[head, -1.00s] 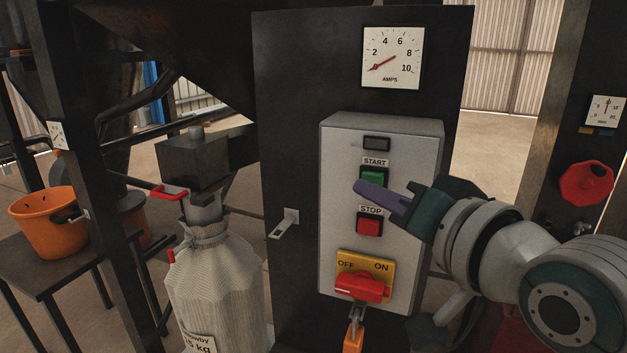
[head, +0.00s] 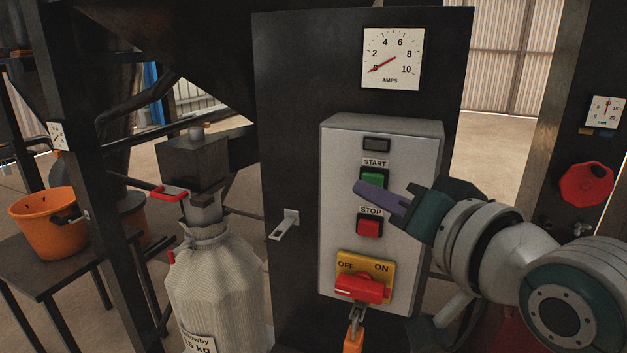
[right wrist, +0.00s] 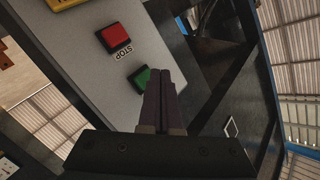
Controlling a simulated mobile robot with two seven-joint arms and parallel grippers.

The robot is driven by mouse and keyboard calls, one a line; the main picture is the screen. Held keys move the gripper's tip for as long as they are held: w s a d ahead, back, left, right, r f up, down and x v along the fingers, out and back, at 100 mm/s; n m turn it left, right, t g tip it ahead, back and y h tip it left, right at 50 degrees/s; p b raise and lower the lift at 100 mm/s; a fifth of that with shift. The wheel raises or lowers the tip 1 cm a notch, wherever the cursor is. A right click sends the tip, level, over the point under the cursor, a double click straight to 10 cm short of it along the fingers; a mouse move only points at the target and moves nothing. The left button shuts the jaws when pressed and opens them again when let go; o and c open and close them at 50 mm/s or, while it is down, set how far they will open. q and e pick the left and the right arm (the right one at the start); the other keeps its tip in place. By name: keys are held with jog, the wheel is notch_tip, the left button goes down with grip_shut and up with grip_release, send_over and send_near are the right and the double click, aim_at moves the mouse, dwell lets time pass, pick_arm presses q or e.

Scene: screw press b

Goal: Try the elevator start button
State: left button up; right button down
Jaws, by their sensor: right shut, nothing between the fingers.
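The green START button (head: 372,178) is on the grey control box (head: 335,200), below a dark indicator window (head: 376,144). The red STOP button (head: 368,227) is under it. My right gripper (head: 360,188) is shut and empty, its purple fingertips at the lower left edge of the START button in the head view. In the right wrist view the closed fingers (right wrist: 165,75) partly cover the green START button (right wrist: 139,77), and the STOP button (right wrist: 114,37) shows clear. I cannot tell whether the tips touch the button. My left gripper is not in view.
A red rotary switch (head: 361,288) on a yellow OFF/ON plate sits low on the box, with an orange padlock (head: 353,341) hanging below. The AMPS gauge (head: 393,58) reads near zero. A filled sack (head: 212,285) hangs left; an orange bucket (head: 45,222) stands on a table.

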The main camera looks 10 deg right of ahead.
jog(key=shift+w+d, duration=0.1)
jog(key=shift+w, duration=0.05)
dwell(0.7)
jog(key=shift+w+d, duration=0.15)
jog(key=shift+w, duration=0.05)
jog(key=shift+w+d, duration=0.25)
jog(key=shift+w, duration=0.1)
dwell(0.8)
jog(key=shift+s+a+p, duration=0.5)
jog(key=shift+s+p, duration=0.15)
jog(key=shift+s, duration=0.05)
